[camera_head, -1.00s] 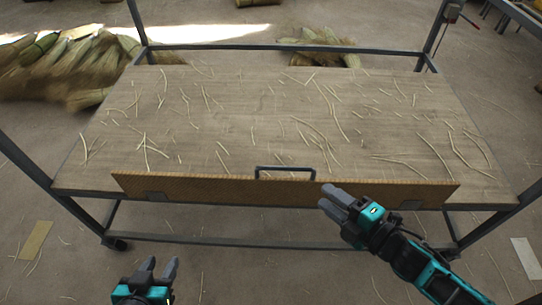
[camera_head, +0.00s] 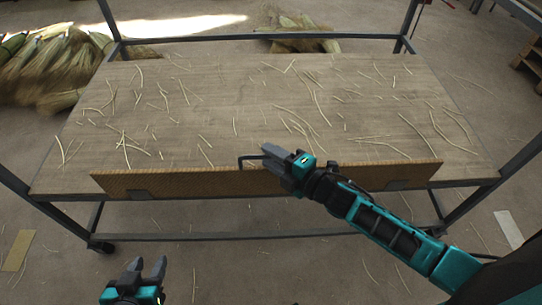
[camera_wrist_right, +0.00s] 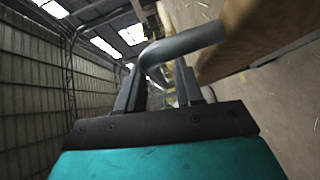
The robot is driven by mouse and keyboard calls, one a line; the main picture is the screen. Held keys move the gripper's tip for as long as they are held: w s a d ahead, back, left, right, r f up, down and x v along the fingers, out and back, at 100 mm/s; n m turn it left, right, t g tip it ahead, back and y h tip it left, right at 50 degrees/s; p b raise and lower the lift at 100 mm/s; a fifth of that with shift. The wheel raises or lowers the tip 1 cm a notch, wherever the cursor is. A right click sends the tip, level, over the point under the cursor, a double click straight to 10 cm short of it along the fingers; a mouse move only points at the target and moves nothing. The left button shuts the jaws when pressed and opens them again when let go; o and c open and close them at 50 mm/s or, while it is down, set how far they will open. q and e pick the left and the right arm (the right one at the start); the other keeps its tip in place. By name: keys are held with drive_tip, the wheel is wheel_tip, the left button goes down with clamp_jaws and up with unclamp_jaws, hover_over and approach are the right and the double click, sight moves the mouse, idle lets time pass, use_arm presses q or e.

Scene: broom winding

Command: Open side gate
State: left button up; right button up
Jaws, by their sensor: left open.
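The side gate (camera_head: 200,182) is a long brown board upright along the table's near edge. Its dark bracket handle (camera_head: 241,162) stands at the middle of the top edge. My right gripper (camera_head: 271,153) is at the handle and hides its right part. In the right wrist view the grey handle bar (camera_wrist_right: 190,42) curves down between the fingers (camera_wrist_right: 158,92). Whether they press on it cannot be told. My left gripper (camera_head: 147,268) is open and empty, low in front of the table, apart from the gate.
The wooden tabletop (camera_head: 215,100) is strewn with loose straw stalks, inside a dark metal frame with posts (camera_head: 108,20). Straw bundles (camera_head: 50,65) lie on the floor at the back left. The floor before the table is mostly clear.

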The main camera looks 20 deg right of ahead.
drive_tip(key=shift+w+a, duration=0.15)
drive_tip(key=shift+w, duration=0.15)
drive_tip(key=shift+c, duration=0.3)
clamp_jaws()
